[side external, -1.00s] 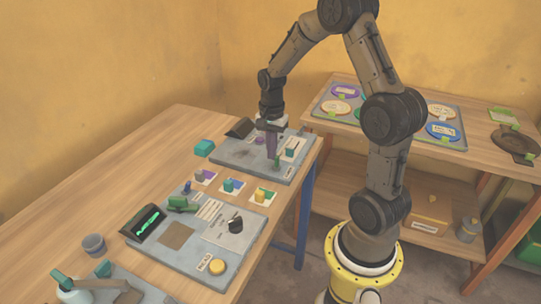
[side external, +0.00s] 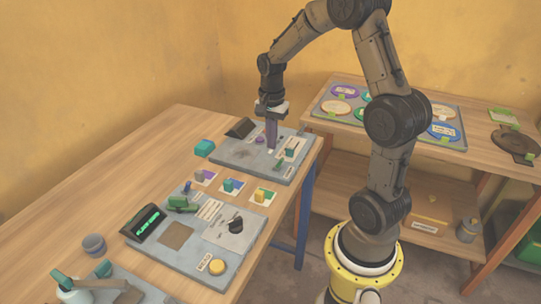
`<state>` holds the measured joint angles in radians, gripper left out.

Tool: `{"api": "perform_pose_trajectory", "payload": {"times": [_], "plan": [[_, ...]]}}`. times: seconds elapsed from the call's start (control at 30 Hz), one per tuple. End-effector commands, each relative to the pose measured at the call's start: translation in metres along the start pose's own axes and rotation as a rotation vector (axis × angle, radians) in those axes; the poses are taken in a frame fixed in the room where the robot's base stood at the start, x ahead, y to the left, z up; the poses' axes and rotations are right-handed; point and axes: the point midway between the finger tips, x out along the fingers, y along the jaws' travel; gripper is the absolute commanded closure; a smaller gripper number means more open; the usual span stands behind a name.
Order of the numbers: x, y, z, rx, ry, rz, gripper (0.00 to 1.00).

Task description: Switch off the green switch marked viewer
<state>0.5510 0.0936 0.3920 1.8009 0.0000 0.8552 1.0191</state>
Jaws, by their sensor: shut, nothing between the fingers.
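The grey back panel (side external: 235,155) lies at the far end of the left table. A small green lever (side external: 277,164) stands near its front right edge, beside a pale label too small to read; I cannot tell whether it is the viewer switch or which way it is set. My gripper (side external: 271,147) points down above this panel. Its fingers are shut and empty, and they appear behind and a little above the green lever, apart from it. Another green part (side external: 181,203) sits on the nearer grey panel, with its marking unreadable.
The nearer panel (side external: 215,262) carries a lit dark screen (side external: 149,220), a black knob (side external: 236,224) and a yellow button (side external: 217,267). A grey cup (side external: 94,245) stands at left.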

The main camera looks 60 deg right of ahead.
Motion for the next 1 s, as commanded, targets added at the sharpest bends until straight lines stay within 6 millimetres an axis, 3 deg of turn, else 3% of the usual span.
{"api": "perform_pose_trajectory", "payload": {"times": [0.43,0.9,1.0], "plan": [[-0.028,-0.005,0.0,0.0,0.002,-0.003,1.0],[-0.033,-0.008,0.004,-0.012,0.002,-0.003,1.0],[-0.054,-0.017,0.019,-0.061,0.03,-0.053,1.0]]}}
